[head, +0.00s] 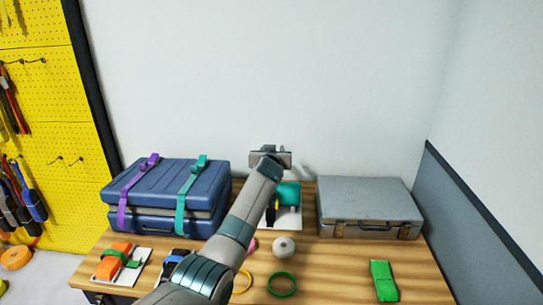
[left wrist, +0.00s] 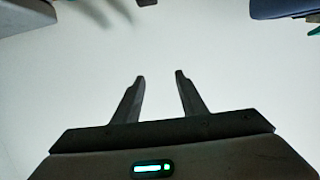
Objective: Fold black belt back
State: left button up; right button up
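My left gripper (head: 271,155) is raised in front of the back wall, above the table's middle. In the left wrist view its two fingers (left wrist: 160,78) are apart with nothing between them. A small black piece (head: 277,208) shows beside a teal block on a white board (head: 292,222), partly hidden behind my left arm. I cannot tell which of these is the black belt. My right gripper is not in view.
A blue case (head: 152,185) with purple and teal straps stands at left on the wooden table (head: 335,275). A grey case (head: 368,205) stands at right. An orange item with a green strap (head: 118,254), a white roll (head: 284,247), a green ring (head: 282,284) and a green folded strap (head: 383,280) lie in front.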

pick_arm(q)
jog(key=shift+s, duration=0.1)
jog(key=b+v, duration=0.2)
jog(key=v, duration=1.5)
jog(key=shift+s+r+b, duration=0.15)
jog(key=shift+r+b, duration=0.1)
jog(key=shift+b, duration=0.05)
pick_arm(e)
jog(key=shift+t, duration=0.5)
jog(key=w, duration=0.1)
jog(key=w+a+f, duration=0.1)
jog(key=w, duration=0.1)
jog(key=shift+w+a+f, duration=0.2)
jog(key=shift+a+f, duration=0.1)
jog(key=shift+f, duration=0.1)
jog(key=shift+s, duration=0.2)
